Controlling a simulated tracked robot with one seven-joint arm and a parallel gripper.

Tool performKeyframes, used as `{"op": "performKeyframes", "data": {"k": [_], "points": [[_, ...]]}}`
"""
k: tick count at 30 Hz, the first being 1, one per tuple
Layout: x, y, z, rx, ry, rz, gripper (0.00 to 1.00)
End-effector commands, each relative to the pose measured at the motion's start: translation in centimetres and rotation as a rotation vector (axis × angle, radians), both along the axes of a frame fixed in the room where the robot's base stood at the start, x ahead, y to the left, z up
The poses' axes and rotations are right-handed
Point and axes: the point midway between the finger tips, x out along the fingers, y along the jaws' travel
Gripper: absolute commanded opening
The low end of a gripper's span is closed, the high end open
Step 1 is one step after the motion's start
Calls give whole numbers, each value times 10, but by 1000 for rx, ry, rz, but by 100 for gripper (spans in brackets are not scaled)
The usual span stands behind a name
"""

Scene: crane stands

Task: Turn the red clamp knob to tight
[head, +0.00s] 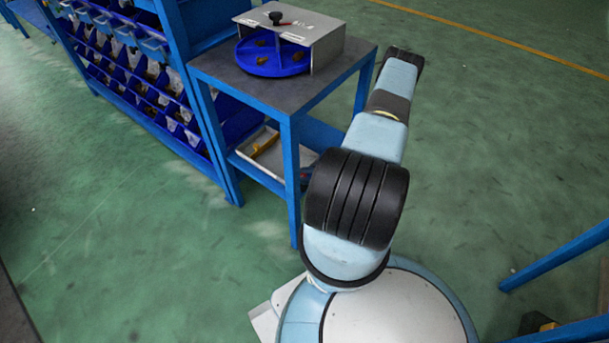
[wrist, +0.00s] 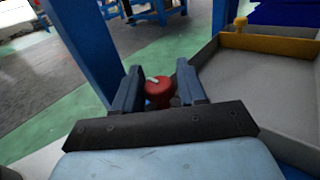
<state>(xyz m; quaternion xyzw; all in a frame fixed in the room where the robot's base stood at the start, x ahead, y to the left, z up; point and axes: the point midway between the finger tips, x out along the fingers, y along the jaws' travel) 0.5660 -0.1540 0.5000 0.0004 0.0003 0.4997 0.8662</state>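My gripper (wrist: 158,75) is open, with one dark blue finger on each side of the knob in the picture. A narrow gap shows between the knob and the right finger. I cannot tell whether the left finger touches it. The knob's lower part and mounting are mostly hidden. In the head view my arm hides my gripper, and I cannot make out the knob clearly.
A blue-legged table (head: 225,78) carries a grey metal cover (head: 325,45) over a blue round tray (head: 262,66). Its lower shelf holds a grey tray (wrist: 235,90), right of my gripper. A blue leg (wrist: 85,45) stands to the left. A bin rack (head: 120,60) adjoins the table.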

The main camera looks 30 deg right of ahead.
Motion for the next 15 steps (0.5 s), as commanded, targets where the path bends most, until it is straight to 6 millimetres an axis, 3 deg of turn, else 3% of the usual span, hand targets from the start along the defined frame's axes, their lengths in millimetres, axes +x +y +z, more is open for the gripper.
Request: {"op": "performKeyframes", "data": {"k": [9,10,15], "points": [[2,-2,0,-2,-2,-4,7],[2,-12,0,-4,-3,-7,8],[2,-7,0,-5,-4,-14,7]]}}
